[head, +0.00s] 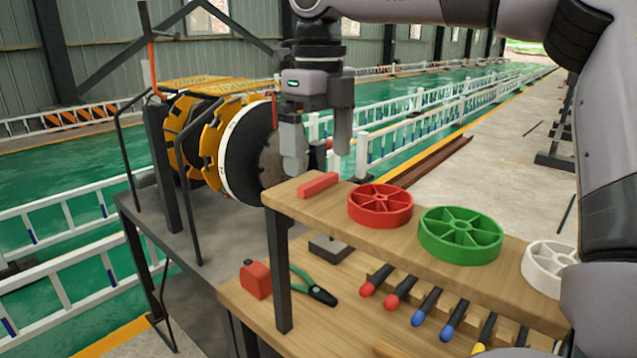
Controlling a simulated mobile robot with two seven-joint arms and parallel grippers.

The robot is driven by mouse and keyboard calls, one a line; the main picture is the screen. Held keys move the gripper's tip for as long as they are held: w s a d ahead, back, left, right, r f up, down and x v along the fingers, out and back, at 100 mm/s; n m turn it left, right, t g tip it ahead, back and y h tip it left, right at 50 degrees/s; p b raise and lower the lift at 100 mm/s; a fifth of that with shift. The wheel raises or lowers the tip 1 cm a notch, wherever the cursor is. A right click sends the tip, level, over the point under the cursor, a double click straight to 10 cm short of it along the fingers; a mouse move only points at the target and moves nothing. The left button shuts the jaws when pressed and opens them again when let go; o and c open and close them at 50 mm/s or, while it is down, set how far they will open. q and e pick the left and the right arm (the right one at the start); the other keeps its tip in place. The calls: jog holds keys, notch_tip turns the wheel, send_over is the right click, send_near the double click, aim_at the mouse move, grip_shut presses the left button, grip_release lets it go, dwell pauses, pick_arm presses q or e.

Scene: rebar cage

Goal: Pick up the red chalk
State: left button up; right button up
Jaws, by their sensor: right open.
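The red chalk (318,185), a short red bar, lies at the left end of the wooden upper shelf (365,233). My right gripper (318,158) is open and points down, with its two fingers apart and nothing between them. In the picture it is just above the chalk; I cannot tell the exact gap in depth. The chalk shows almost whole. My left gripper is not in view.
A red wheel (380,205), a green wheel (460,235) and a white wheel (549,268) lie right of the chalk. The lower shelf holds a red box (256,279), green-handled pliers (314,287) and several colored-tip sticks. A yellow-black reel machine (225,150) stands behind left.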

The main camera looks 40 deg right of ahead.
aim_at(321, 181)
jog(key=shift+d+f, duration=0.15)
jog(key=shift+f, duration=1.8)
jog(key=c, duration=0.8)
jog(key=shift+c, duration=0.2)
notch_tip(321, 181, up, 10)
jog(key=shift+p, duration=0.4)
jog(key=shift+o, duration=0.4)
jog(key=shift+s, duration=0.1)
